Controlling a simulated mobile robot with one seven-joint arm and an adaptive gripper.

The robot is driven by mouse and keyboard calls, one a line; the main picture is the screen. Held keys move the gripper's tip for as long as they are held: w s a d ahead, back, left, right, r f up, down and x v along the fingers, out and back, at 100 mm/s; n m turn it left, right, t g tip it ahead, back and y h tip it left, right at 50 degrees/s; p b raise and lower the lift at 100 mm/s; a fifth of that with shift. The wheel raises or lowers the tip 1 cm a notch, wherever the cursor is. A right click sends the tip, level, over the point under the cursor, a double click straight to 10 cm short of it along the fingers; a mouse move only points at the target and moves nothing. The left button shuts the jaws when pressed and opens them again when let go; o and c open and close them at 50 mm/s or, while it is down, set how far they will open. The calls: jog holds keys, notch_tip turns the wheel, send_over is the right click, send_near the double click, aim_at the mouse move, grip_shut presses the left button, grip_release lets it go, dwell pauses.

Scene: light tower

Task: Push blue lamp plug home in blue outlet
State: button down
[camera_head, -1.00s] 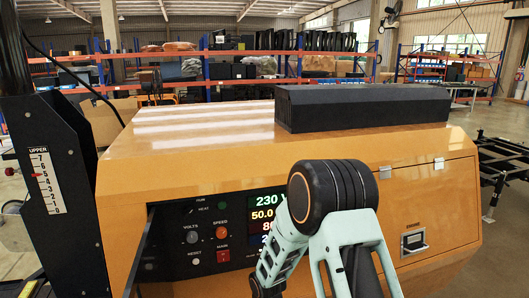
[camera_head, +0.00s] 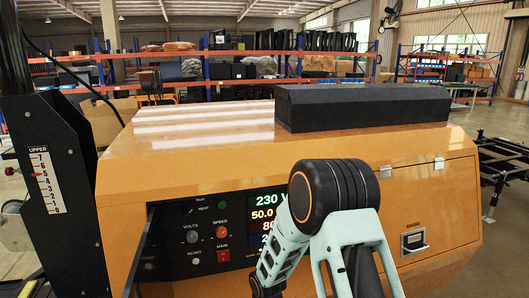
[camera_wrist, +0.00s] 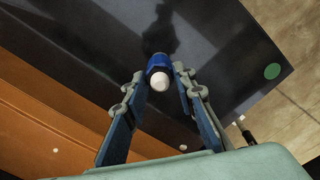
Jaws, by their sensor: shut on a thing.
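The blue lamp plug (camera_wrist: 156,62) shows in the wrist view, with a blue body and a white rounded end facing the camera. My gripper (camera_wrist: 159,73) has its two fingertips on either side of the plug and is shut on it. The plug is in front of a dark panel (camera_wrist: 215,45). I cannot make out the blue outlet or how deep the plug sits. In the head view my arm hides the gripper and plug.
The orange generator housing (camera_head: 420,190) fills the head view, with a control panel (camera_head: 195,250) on its front and a black block (camera_head: 360,106) on top. A black mast (camera_head: 60,170) stands at left. A green disc (camera_wrist: 272,71) lies right of the plug in the wrist view.

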jog(key=shift+r+p, duration=1.85)
jog(key=shift+r, duration=1.2)
